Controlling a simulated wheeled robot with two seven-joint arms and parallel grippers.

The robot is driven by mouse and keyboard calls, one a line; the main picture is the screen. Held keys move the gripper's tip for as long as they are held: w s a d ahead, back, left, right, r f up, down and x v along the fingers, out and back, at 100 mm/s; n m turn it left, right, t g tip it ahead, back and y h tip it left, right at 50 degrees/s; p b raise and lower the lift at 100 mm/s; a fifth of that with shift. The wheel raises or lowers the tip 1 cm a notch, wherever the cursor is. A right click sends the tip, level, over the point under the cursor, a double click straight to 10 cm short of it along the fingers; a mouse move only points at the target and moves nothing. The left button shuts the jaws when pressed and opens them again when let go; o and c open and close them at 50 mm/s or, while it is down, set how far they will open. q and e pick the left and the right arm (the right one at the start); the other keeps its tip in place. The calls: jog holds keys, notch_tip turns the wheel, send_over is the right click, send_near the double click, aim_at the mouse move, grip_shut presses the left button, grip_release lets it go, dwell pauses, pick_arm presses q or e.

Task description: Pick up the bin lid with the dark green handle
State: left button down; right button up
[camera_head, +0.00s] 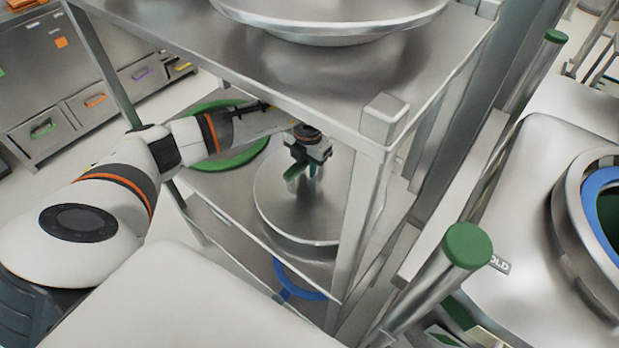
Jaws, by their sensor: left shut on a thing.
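A round silver bin lid (275,212) is on the middle shelf of a metal rack, partly hidden by a rack post and my gripper. Its dark green handle (294,174) shows at the lid's middle. My left gripper (307,172) reaches in under the top shelf from the left. It points down over the lid and is shut on the dark green handle. The lid looks level; I cannot tell whether it touches the shelf. My right gripper is not in view.
The top shelf (330,88) is close above my left arm and bears a large metal lid or bowl (335,25). A green-rimmed lid (235,160) lies behind my forearm. A front post (362,215) stands right of the gripper. A blue ring (300,292) is below.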

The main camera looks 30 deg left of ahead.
pick_arm(q)
jog(key=shift+w+r, duration=0.1)
jog(key=shift+w, duration=0.05)
jog(key=shift+r, duration=0.1)
jog(key=shift+r+p, duration=0.2)
jog(key=shift+p, duration=0.1)
jog(key=shift+w+a+r, duration=0.1)
jog(key=shift+r, duration=0.2)
notch_tip(320, 180, up, 9)
jog(key=shift+r+b, duration=0.2)
jog(key=shift+b, duration=0.75)
jog(key=shift+r, duration=0.1)
